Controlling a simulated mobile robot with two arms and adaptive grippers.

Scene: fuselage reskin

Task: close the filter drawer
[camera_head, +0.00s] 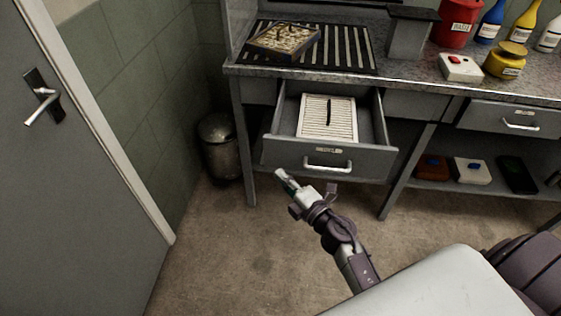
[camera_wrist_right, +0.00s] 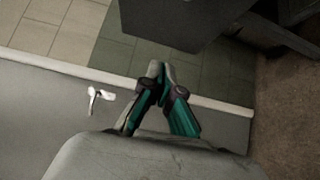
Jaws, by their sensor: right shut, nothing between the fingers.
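The filter drawer (camera_head: 328,155) is pulled out from under the workbench, with a silver bar handle (camera_head: 327,166) and a small label on its grey front. A white slatted filter (camera_head: 327,118) with a dark strip lies inside it. My right gripper (camera_head: 279,174) is in front of the drawer's lower left, left of the handle and apart from it as far as I can tell. Its fingers are shut and empty; the fingertips meet in the right wrist view (camera_wrist_right: 161,68). My left gripper is not in view.
The workbench top (camera_head: 400,78) carries a slatted grille, a wooden tray (camera_head: 284,40), a white box with a red button (camera_head: 460,67), and bottles. A metal bin (camera_head: 219,147) stands at the left. A grey door (camera_head: 70,190) is at far left. A shut drawer (camera_head: 515,120) is at right.

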